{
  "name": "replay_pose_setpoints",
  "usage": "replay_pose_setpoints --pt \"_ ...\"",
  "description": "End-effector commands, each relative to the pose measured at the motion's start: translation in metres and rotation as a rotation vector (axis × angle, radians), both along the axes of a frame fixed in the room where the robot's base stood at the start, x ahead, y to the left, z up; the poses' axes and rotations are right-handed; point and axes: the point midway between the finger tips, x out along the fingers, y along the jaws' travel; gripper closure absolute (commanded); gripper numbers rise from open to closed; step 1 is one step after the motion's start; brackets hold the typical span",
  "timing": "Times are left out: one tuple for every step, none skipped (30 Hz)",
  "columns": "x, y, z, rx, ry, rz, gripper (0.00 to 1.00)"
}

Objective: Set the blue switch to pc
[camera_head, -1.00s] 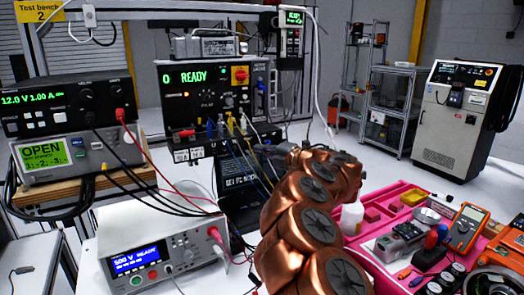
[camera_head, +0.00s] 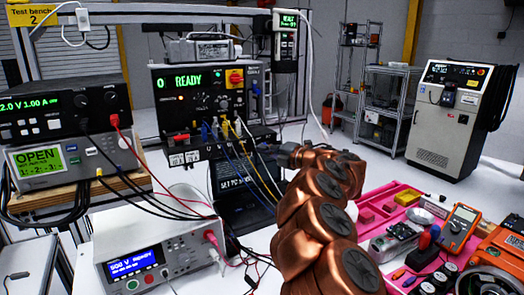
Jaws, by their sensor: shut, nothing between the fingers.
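The black control box (camera_head: 177,108) stands at the back of the bench with a green "READY" display. A small blue part (camera_head: 254,88), which looks like the blue switch, is at the right side of its front panel. Its setting is too small to read. My gripper (camera_head: 268,151) is a small dark shape at the far end of my copper arm, low and to the right of the box's front. It is shut with nothing in it and appears apart from the blue part. My arm hides much of its surroundings.
A power supply (camera_head: 60,110) stands at left, a white tester (camera_head: 150,258) at front. A pink tray (camera_head: 392,190) of tools lies right.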

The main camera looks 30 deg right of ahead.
Motion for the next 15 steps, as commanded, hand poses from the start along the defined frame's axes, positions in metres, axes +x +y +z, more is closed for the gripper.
replay_pose_setpoints --pt "-0.001 -0.005 0.002 0.002 -0.002 -0.001 1.0" --pt "-0.001 -0.008 0.002 0.002 -0.002 0.0 1.0" --pt "-0.001 -0.011 0.002 0.001 -0.003 0.0 1.0" --pt "-0.001 -0.014 0.002 0.002 -0.002 0.0 1.0" --pt "-0.002 -0.017 0.001 0.002 -0.002 -0.001 1.0" --pt "-0.002 -0.019 0.001 0.001 -0.001 -0.001 1.0" --pt "-0.002 -0.021 0.0 0.001 -0.001 -0.002 1.0" --pt "-0.002 -0.022 0.0 0.001 -0.001 -0.003 1.0" --pt "-0.003 -0.022 0.0 0.001 -0.001 -0.004 1.0" --pt "-0.003 -0.023 0.0 0.0 -0.001 -0.004 1.0" --pt "-0.003 -0.023 0.0 0.0 -0.001 -0.005 1.0" --pt "-0.003 -0.023 0.0 0.0 -0.001 -0.005 1.0" --pt "-0.003 -0.023 0.0 0.0 -0.001 -0.006 1.0" --pt "-0.003 -0.023 0.0 0.0 -0.001 -0.006 1.0" --pt "-0.003 -0.024 0.0 0.0 -0.001 -0.007 1.0"
